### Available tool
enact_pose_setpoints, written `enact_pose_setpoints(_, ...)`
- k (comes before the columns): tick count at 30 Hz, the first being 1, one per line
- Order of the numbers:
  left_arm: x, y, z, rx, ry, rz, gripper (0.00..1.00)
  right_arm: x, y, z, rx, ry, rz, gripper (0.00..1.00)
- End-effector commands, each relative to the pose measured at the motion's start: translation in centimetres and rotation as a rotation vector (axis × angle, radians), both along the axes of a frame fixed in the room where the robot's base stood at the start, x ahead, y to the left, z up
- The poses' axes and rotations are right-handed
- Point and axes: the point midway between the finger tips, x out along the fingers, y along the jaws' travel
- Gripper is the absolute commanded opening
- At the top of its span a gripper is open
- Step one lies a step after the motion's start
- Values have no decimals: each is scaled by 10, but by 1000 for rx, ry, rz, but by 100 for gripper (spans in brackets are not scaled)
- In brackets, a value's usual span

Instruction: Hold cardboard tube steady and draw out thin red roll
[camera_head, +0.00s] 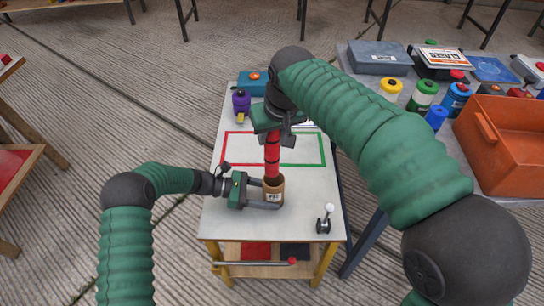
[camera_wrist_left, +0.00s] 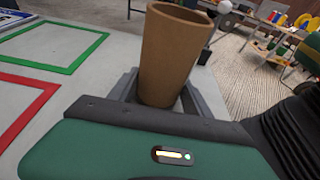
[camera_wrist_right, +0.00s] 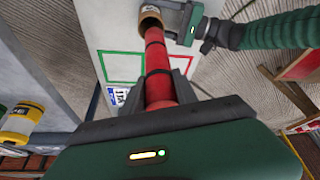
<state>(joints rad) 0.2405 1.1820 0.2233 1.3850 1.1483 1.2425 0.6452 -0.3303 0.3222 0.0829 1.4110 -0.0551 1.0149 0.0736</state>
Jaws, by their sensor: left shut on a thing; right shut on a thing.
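A brown cardboard tube (camera_head: 274,194) stands upright near the front of the small table. My left gripper (camera_head: 268,197) is shut around it from the left; the tube also shows between the fingers in the left wrist view (camera_wrist_left: 172,60). A thin red roll (camera_head: 272,160) with dark bands stands upright in line above the tube. My right gripper (camera_head: 273,137) is shut on its upper part from above. In the right wrist view the roll (camera_wrist_right: 157,60) runs to the tube's mouth (camera_wrist_right: 150,14); I cannot tell whether its lower end is inside.
The table (camera_head: 225,215) bears red (camera_head: 238,148) and green (camera_head: 305,150) outlined rectangles, a purple object (camera_head: 241,102), a blue box (camera_head: 252,82) and a small lever device (camera_head: 325,219). A side table at right holds several cans and an orange crate (camera_head: 510,140).

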Motion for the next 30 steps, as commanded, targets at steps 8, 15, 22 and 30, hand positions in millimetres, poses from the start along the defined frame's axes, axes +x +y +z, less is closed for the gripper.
enact_pose_setpoints(8, 0, 0, 0, -1, 1, -1, 34, 0, 0, 37, 0, 0, 0, 0)
enact_pose_setpoints(15, 0, 0, 0, -1, 1, -1, 60, 0, 0, 38, 0, 1, 0, 0)
enact_pose_setpoints(22, 0, 0, 0, 0, 0, -1, 82, 0, 0, 38, 0, 1, 0, 0)
enact_pose_setpoints(30, 0, 2, 1, 0, 0, 0, 82, 0, 0, 38, 0, 1, 0, 0)
